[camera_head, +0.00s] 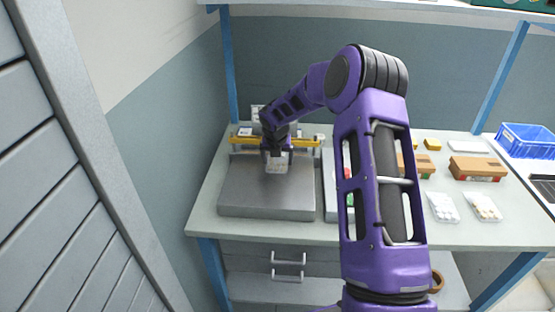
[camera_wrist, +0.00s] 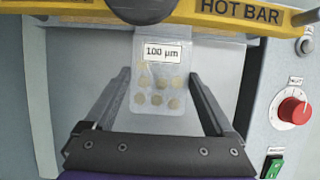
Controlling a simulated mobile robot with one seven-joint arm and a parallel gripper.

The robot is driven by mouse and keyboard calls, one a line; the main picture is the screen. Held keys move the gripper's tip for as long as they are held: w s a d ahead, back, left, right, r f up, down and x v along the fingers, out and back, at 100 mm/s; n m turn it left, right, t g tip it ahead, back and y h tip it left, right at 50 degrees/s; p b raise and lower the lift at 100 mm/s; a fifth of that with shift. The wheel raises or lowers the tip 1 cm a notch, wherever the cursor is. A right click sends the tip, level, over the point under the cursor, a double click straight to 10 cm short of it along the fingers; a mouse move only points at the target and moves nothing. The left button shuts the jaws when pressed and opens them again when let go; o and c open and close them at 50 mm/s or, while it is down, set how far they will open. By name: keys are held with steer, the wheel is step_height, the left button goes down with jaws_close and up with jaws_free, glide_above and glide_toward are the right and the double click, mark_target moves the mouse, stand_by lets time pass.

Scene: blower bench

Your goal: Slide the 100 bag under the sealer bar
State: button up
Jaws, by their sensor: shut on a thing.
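The 100 bag (camera_wrist: 157,88) is a clear pouch with several round tan pieces and a "100 µm" label. It shows in the head view (camera_head: 277,164) over the back of the sealer's grey plate (camera_head: 265,195). The yellow sealer bar (camera_wrist: 235,12), marked "HOT BAR", crosses just beyond the bag. The bag's far end meets the bar's edge in the wrist view; how far it passes beneath is hidden.
A red knob (camera_wrist: 293,110) and a green switch (camera_wrist: 271,167) sit on the panel to the right. My arm hides part of the bench middle.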

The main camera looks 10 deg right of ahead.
steer(key=shift+f, duration=0.15)
steer(key=o, duration=1.3)
